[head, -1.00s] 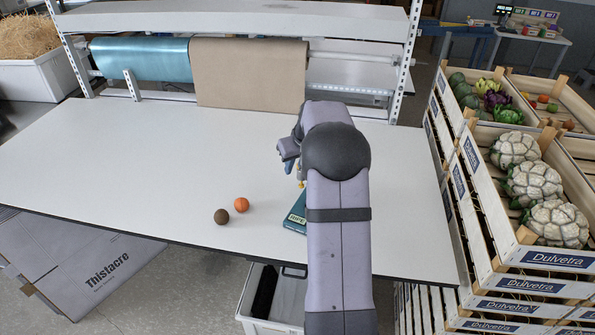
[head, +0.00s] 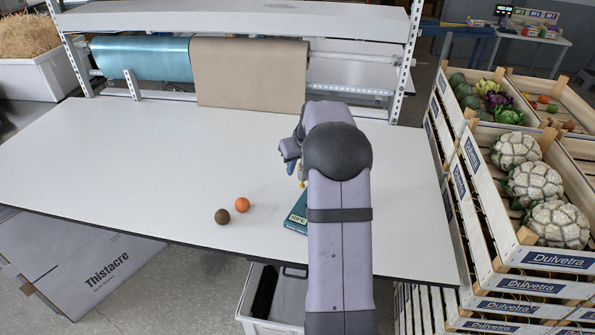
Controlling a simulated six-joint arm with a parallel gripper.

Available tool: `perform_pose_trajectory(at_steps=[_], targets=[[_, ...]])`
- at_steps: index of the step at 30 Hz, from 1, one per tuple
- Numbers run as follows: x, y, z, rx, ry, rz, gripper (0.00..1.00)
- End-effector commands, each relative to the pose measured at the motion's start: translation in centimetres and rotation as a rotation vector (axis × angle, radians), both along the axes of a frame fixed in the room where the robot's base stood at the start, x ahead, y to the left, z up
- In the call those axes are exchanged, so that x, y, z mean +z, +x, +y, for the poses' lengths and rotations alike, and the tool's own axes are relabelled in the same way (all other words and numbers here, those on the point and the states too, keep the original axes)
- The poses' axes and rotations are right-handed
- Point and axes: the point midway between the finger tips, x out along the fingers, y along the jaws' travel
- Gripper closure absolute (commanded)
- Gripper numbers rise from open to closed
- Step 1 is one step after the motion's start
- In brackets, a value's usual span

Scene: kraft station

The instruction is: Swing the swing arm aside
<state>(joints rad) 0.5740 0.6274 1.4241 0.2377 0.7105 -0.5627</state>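A teal box-like device (head: 294,223) with a pale label lies on the white table near the front edge, mostly hidden behind my arm. A small yellow, brass-like piece (head: 303,184) shows just above it, beside my arm. I cannot make out the swing arm; it may be hidden by my arm. My gripper (head: 290,167) is above the table, up and slightly left of the teal device. It has blue parts at its end and is partly hidden by my wrist. I cannot tell whether its fingers are open or shut, or whether they touch anything.
An orange ball (head: 242,205) and a brown ball (head: 222,217) sit left of the teal device. Brown paper (head: 250,75) and blue film (head: 143,60) rolls are at the back. Crates of vegetables (head: 470,200) stand at the right. The table's left side (head: 120,165) is clear.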

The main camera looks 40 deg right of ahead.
Motion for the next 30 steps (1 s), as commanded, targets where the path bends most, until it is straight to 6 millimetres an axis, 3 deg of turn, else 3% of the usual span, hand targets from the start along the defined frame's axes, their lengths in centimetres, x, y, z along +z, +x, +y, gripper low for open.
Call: perform_pose_trajectory(at_steps=[1, 18, 30], targets=[[-1.5, -1.3, 0.2, -0.003, 0.020, 0.040, 0.69], [6.0, -3.1, 1.0, 0.000, -0.003, 0.001, 0.69], [7.5, -3.6, 1.2, 0.000, -0.007, -0.007, 0.69]])
